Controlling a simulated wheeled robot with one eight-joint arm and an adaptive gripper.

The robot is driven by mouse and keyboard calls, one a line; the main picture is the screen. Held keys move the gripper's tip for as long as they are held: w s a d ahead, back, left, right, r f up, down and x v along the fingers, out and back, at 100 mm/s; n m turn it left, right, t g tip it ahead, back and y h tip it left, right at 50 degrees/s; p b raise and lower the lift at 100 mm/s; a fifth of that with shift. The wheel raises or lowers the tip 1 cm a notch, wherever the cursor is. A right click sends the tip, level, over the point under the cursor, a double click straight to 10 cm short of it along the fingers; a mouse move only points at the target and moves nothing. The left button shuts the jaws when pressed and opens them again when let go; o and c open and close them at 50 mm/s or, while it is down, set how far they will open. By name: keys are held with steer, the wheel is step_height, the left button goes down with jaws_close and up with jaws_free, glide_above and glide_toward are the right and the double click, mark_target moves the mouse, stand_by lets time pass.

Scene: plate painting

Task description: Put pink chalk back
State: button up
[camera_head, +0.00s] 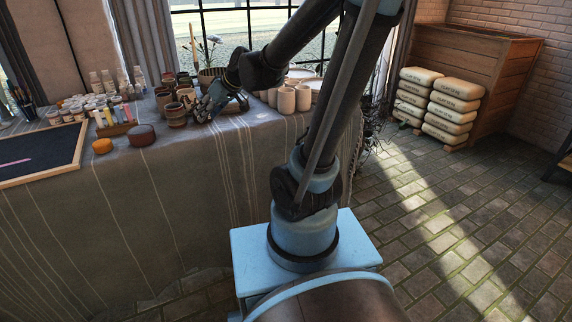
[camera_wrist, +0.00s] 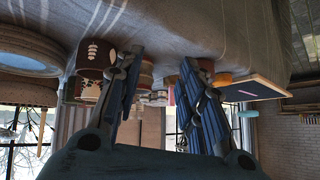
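The pink chalk (camera_head: 15,163) lies flat on a dark, wood-framed board (camera_head: 50,150) at the left end of the table. In the wrist view, which is upside down, the pink chalk (camera_wrist: 248,93) shows small on the board (camera_wrist: 262,88). A wooden chalk holder (camera_head: 117,129) with several upright coloured chalks stands behind the board's right side. My gripper (camera_head: 203,113) is over the table among the clay pots, well to the right of the board and holder. In the wrist view my gripper's fingers (camera_wrist: 160,66) are spread apart with nothing held between them.
Clay pots (camera_head: 175,114) stand close by my gripper, and pale cups (camera_head: 286,100) stand to its right. Paint jars (camera_head: 75,106) crowd the back left. An orange round pot (camera_head: 102,146) and a brown one (camera_head: 141,135) sit near the holder. The table front (camera_head: 215,135) is clear.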

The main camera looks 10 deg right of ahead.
steer(key=s+d+f+m+g+h, duration=0.1)
steer(key=s+d+f+m+h, duration=0.2)
steer(key=s+d, duration=0.8)
steer(key=s+d+f+m+g+h, duration=0.2)
steer(key=s+d+f+m+h, duration=0.2)
steer(key=s+d+f, duration=0.3)
steer(key=s+d, duration=0.4)
steer(key=s, duration=0.1)
steer(key=shift+f+m, duration=0.2)
steer(key=shift+m, duration=0.1)
